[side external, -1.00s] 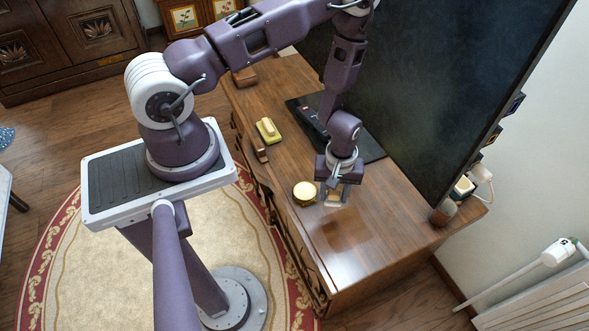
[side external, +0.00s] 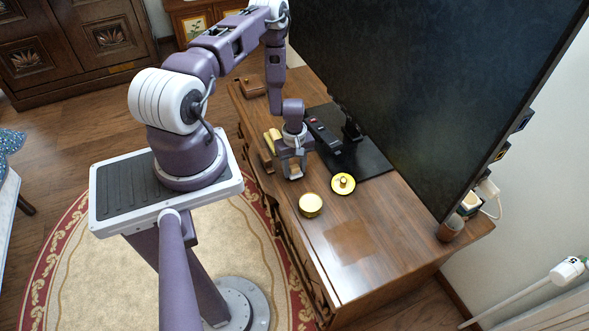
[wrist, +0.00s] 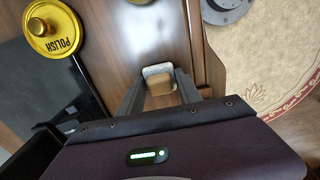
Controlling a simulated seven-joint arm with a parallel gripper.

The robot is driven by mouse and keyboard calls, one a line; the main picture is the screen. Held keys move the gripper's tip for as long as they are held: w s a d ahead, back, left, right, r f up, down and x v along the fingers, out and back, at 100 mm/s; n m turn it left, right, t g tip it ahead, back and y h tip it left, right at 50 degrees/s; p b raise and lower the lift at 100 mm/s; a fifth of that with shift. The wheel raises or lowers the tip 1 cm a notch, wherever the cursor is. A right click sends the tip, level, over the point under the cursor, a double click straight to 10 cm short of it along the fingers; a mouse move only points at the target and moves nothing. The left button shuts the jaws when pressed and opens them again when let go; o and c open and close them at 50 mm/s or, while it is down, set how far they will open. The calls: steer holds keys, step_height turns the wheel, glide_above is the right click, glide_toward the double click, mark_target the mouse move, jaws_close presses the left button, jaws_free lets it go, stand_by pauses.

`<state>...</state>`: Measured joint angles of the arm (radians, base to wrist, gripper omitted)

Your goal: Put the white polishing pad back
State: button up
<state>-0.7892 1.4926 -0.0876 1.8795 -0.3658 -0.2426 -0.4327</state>
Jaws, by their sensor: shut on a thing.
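The white polishing pad (wrist: 153,71) has a wooden block handle (wrist: 161,87) and sits between my two fingers in the wrist view. My gripper (side external: 293,172) is shut on this handle, over the front part of the wooden dresser top (side external: 395,225). In the side view the pad is small and mostly hidden by the fingers, so I cannot tell whether it touches the wood. A round yellow tin (side external: 311,205) stands nearer the camera than my gripper. A yellow lid (side external: 343,184) with a knob lies to the right; its "POLISH" lettering shows in the wrist view (wrist: 50,28).
A yellow block-like item (side external: 272,138) is partly behind my gripper, with a small brown wooden piece (side external: 267,159) near it. A black television base (side external: 362,157) with a dark remote (side external: 323,133) lies to the right, below the large screen (side external: 430,80).

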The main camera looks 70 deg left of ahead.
steer(key=shift+f, duration=0.25)
steer(key=shift+f, duration=0.1)
steer(key=o, duration=1.3)
